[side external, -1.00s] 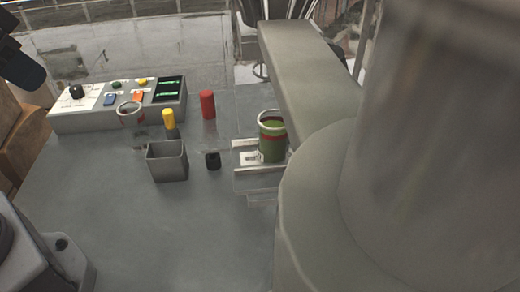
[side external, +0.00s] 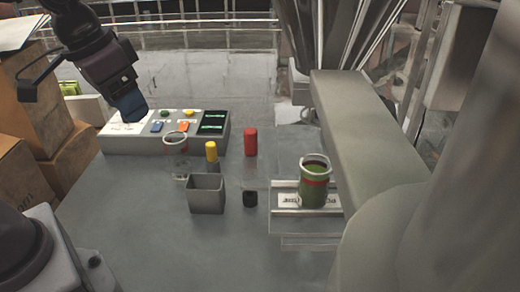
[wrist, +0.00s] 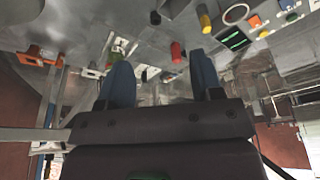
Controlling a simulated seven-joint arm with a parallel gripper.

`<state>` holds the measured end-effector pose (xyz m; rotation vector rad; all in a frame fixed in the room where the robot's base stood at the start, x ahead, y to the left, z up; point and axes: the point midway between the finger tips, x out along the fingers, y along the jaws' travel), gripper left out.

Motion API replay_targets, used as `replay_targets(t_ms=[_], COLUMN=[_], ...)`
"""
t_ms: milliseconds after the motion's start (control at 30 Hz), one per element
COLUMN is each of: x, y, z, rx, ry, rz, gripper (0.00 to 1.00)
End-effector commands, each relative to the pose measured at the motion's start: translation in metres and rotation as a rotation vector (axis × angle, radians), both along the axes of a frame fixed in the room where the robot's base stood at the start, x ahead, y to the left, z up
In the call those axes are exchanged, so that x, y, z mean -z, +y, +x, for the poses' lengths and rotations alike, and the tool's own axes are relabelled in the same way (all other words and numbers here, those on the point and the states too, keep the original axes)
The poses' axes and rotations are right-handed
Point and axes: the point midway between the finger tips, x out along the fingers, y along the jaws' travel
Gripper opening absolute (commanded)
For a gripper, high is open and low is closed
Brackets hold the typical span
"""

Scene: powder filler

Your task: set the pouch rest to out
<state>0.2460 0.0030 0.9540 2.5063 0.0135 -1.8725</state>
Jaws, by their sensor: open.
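The likely pouch rest is a pale plate with printed lettering between two light rails (side external: 286,211), at the right of the table in the side view. A green cup-like pouch with a red band (side external: 313,185) stands upright on it. The grey machine arm partly hides the rest's right end. My gripper (side external: 130,108) is open and empty at upper left, above the control box and well left of the rest. In the wrist view my gripper (wrist: 162,82) shows two blue fingers apart with nothing between them. The rest cannot be made out surely there.
A control box (side external: 150,145) with knobs and screens stands at back left. A clear ringed holder (side external: 176,150), yellow-capped post (side external: 211,151), red post (side external: 250,142), grey bin (side external: 206,196) and black knob (side external: 250,199) stand between it and the rest. The front table is clear.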

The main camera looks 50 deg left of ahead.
Motion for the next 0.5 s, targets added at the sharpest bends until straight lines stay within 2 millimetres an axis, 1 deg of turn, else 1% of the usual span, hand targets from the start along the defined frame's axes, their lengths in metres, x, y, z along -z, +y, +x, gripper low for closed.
replay_targets(t_ms=[33,167,200,267,300,367,400,467,500], x=[0.003,0.012,0.017,0.025,0.031,0.042,0.051,0.065,0.074], y=[0.001,0.005,0.006,0.008,0.009,0.011,0.013,0.015,0.016], z=[0.019,0.066,0.081,0.104,0.119,0.142,0.157,0.179,0.193], rx=[-0.006,-0.026,-0.032,-0.041,-0.049,-0.059,-0.066,-0.077,-0.085], ry=[0.042,0.118,0.141,0.174,0.195,0.224,0.242,0.268,0.283], rz=[-0.003,-0.008,-0.010,-0.011,-0.011,-0.013,-0.013,-0.014,-0.013], gripper=[0.60,0.60,0.60,0.60,0.60,0.60,0.60,0.60,0.60])
